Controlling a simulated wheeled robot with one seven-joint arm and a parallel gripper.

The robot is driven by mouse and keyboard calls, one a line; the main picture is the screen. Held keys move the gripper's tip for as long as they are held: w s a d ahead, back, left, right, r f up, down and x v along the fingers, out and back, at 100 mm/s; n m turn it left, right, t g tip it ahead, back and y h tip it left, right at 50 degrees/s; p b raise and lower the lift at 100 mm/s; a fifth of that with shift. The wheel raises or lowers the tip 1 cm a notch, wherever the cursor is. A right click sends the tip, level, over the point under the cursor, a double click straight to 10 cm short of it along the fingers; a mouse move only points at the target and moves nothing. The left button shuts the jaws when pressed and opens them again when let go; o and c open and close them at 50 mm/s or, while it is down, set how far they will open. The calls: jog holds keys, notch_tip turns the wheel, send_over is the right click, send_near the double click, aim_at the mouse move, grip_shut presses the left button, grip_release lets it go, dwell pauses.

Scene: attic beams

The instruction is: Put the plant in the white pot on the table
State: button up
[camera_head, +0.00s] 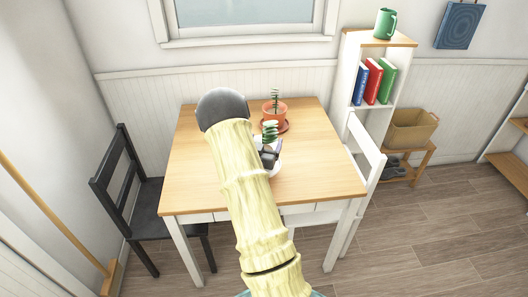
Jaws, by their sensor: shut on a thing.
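The plant in the white pot shows in the head view, with green and white leaves (270,132) above my gripper and a little of the white pot (277,171) beside it. My dark gripper (269,159) is shut on this potted plant. My pale yellow arm hides most of the pot and part of the gripper. The wooden table (325,170) has a light top and white legs. The plant appears over the middle of the tabletop. I cannot tell whether the pot touches the table.
A terracotta pot (275,112) with a small plant stands on a saucer at the table's back. A black chair (120,185) is at the left, a white chair (365,150) at the right. A shelf (350,75) stands behind. The tabletop's right and front areas are clear.

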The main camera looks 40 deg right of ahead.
jog(key=shift+w+f, duration=0.15)
jog(key=shift+f, duration=2.05)
jog(key=o, duration=1.4)
jog(key=shift+a, duration=0.1)
jog(key=shift+o, duration=0.2)
jog(key=shift+r, duration=0.15)
jog(key=b+v, duration=0.2)
jog(key=v, duration=1)
